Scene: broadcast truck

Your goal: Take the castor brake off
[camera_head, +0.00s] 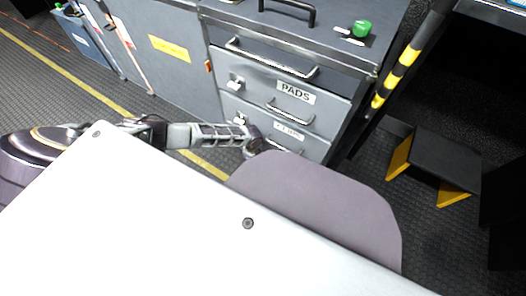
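I cannot make out a castor or its brake in the head view. A grey drawer cabinet (337,118) stands in front of me, and its foot is hidden behind the pale surfaces in the foreground. My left arm comes in from the left, and my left gripper (257,147) is in front of the lower drawers. Its fingers are small and dark, partly hidden at the grey edge, so I cannot tell whether they are open or shut. My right gripper is not in view.
The cabinet has a drawer labelled PADS (295,93) with a bar handle, and a green knob (362,28) on top. A black step with yellow sides (446,160) stands at the right. A yellow-black striped post (397,75) is beside the cabinet. Floor shows at the left.

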